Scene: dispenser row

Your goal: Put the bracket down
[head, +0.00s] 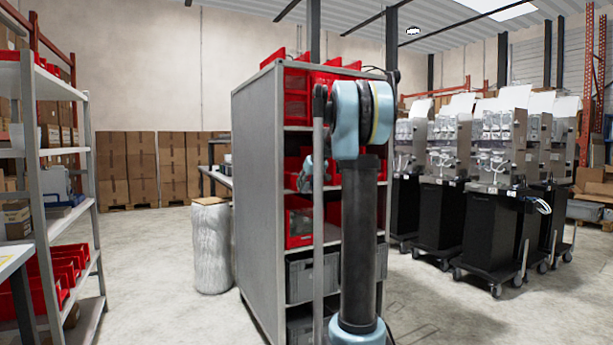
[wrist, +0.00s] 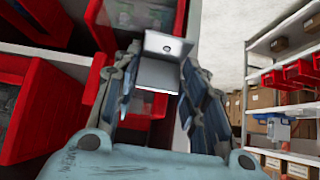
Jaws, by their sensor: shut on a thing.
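In the wrist view, a grey metal bracket (wrist: 158,75) sits between the two fingers of my gripper (wrist: 160,68). It is L-shaped, with a small hole in its upright plate. My gripper is shut on it, with a finger on each side. The bracket is in front of a shelf with red bins, and it looks held up rather than resting on anything. In the head view my arm stands in front of the grey shelf unit (head: 258,190), and the bracket cannot be made out there.
Red bins (wrist: 43,110) fill the shelf close to my gripper. Another rack (head: 45,170) with boxes and red bins stands at the left. A wrapped drum (head: 211,250) stands beside the unit. Several dispenser machines (head: 490,220) stand at the right. Floor between rack and unit is clear.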

